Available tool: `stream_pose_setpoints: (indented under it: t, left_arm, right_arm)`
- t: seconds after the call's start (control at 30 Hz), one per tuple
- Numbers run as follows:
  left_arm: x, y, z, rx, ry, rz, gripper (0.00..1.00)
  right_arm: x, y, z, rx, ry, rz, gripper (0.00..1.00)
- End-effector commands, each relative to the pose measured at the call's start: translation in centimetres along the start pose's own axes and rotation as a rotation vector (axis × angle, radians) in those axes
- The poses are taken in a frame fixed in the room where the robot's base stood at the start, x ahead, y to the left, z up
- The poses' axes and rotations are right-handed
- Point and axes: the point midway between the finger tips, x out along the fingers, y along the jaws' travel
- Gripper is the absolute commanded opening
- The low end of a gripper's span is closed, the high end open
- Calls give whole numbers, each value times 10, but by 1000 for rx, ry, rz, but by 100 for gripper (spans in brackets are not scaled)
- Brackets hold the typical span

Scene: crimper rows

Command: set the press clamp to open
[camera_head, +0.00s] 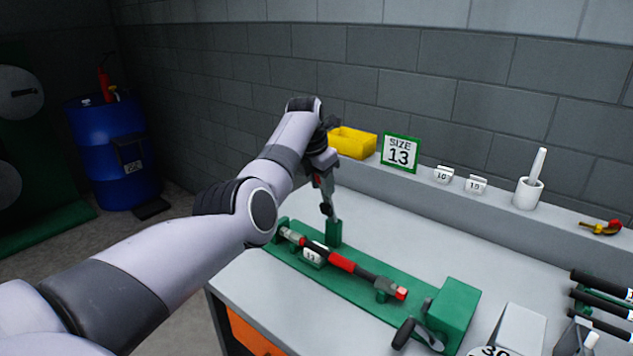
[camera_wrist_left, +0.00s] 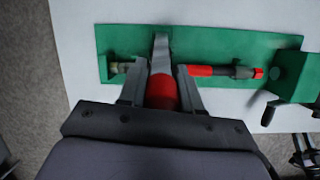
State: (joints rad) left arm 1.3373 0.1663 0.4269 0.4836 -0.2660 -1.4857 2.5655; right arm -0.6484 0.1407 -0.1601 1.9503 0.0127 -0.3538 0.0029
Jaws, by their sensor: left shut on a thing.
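The press clamp (camera_head: 330,208) stands at the back left of a green press base (camera_head: 358,289). Its lever rises nearly upright, with a slight lean. My left gripper (camera_head: 321,172) is at the top of the lever. In the left wrist view its fingers (camera_wrist_left: 162,85) are shut on the red clamp handle (camera_wrist_left: 163,93), one on each side. The grey clamp arm (camera_wrist_left: 161,48) shows past the handle. A black and red hose (camera_head: 345,264) with metal end fittings lies along the base, with a small 13 tag (camera_head: 312,255) beside it. The clamp's lower joint is partly hidden.
A green block with a black crank (camera_head: 404,334) stands at the base's right end. The back ledge holds a yellow bin (camera_head: 353,143), a SIZE 13 sign (camera_head: 399,153), small number tags and a white cup (camera_head: 527,194). Dark hoses (camera_head: 600,302) lie at the right.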

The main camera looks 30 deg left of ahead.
Motion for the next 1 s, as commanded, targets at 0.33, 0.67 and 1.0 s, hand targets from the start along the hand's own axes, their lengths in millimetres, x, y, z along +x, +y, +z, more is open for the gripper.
stream_pose_setpoints:
  t: [0.33, 0.67, 1.0]
  left_arm:
    - [0, -9, 3, 2, 35, -6, 0]
    - [1, -10, 3, 1, 40, -7, 0]
    - [0, -10, 3, 1, 40, -7, 59]
  right_arm:
    - [0, 0, 1, 1, -2, 0, 38]
    - [0, 0, 1, 1, -3, 1, 38]
    - [0, 0, 1, 1, -3, 1, 38]
